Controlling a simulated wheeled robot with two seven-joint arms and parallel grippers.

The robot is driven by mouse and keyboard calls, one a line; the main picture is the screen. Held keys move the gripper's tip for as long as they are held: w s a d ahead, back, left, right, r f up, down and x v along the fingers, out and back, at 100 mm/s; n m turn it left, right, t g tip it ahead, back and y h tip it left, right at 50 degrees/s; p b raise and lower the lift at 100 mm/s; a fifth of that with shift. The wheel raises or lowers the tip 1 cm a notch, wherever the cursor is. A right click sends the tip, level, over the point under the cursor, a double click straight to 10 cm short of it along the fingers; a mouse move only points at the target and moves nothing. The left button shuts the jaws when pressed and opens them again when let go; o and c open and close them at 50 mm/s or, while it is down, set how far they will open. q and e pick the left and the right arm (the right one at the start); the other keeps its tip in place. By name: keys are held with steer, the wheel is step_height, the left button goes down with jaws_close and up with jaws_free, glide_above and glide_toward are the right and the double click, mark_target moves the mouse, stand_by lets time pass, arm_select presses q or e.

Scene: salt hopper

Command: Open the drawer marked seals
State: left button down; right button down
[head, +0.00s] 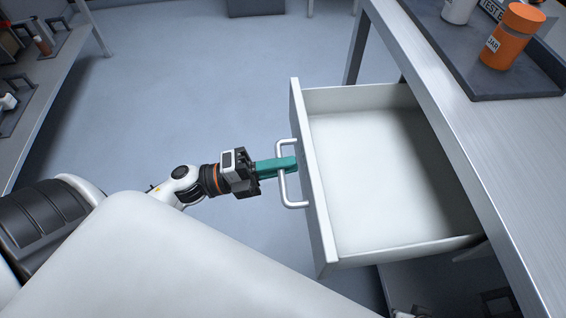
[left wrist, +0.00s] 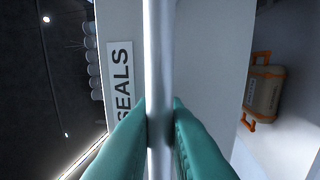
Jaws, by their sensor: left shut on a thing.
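The white drawer (head: 375,172) stands pulled out from under the metal counter, and its inside looks empty. Its front carries a silver bar handle (head: 283,188). In the left wrist view a label reading SEALS (left wrist: 121,85) is on the drawer front beside the handle bar (left wrist: 159,60). My left gripper (head: 288,165) has green fingers, shut on the handle; they also show on both sides of the bar in the left wrist view (left wrist: 159,120). My right gripper is not in view.
The metal counter (head: 440,95) runs along the right, with a dark mat (head: 470,65) holding an orange jar (head: 512,37) and a white container (head: 458,10). Another bench (head: 50,75) stands at the left. Grey floor between is clear. A beige and orange case (left wrist: 262,88) shows in the wrist view.

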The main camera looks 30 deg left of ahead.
arm_select(q)
steer(key=c, duration=1.5)
jaws_free()
steer(key=v, duration=1.2)
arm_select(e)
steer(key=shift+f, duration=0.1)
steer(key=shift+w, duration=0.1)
